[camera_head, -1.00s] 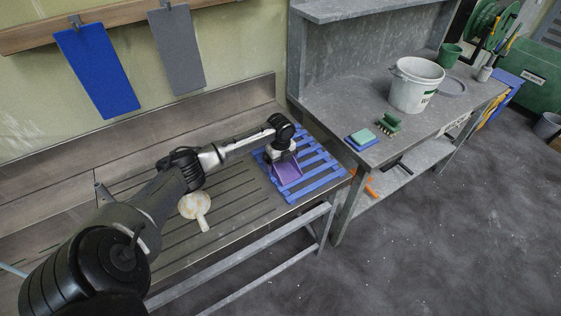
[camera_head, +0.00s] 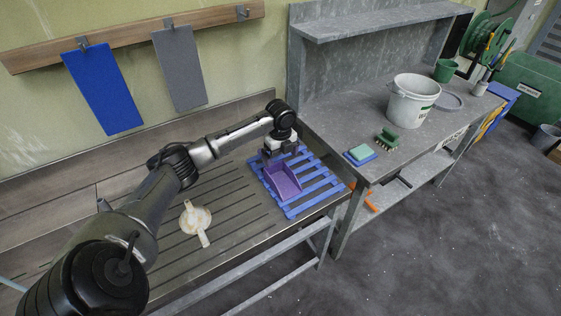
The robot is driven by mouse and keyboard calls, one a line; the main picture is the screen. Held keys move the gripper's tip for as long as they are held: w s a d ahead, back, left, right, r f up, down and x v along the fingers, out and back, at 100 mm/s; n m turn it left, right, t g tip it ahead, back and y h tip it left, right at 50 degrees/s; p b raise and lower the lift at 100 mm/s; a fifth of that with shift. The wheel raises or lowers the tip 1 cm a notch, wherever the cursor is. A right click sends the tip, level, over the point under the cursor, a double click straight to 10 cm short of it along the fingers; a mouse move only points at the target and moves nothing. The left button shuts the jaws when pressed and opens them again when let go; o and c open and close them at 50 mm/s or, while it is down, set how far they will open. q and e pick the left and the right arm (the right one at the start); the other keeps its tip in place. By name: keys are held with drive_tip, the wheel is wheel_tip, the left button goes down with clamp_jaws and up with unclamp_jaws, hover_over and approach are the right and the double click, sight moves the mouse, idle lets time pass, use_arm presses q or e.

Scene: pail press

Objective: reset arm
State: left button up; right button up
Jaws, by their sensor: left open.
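My left arm reaches in from the left over the slatted metal bench. My left gripper (camera_head: 281,153) points down, open, just above and behind a purple scoop or tray (camera_head: 284,184). The purple piece lies on the blue slatted rack (camera_head: 324,188) at the bench's right end. I see no object between the fingers, though the fingertips are small and partly dark. My right gripper is not in view.
A whitish round piece with a handle (camera_head: 195,219) lies on the bench (camera_head: 240,213). On the grey table (camera_head: 357,117) stand a white pail (camera_head: 411,103), a grey lid (camera_head: 449,100), a green brush (camera_head: 387,138) and a sponge (camera_head: 360,152). Blue (camera_head: 103,92) and grey (camera_head: 179,70) cloths hang behind.

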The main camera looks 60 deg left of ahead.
use_arm(q)
drive_tip(key=shift+r, duration=0.4)
idle(0.3)
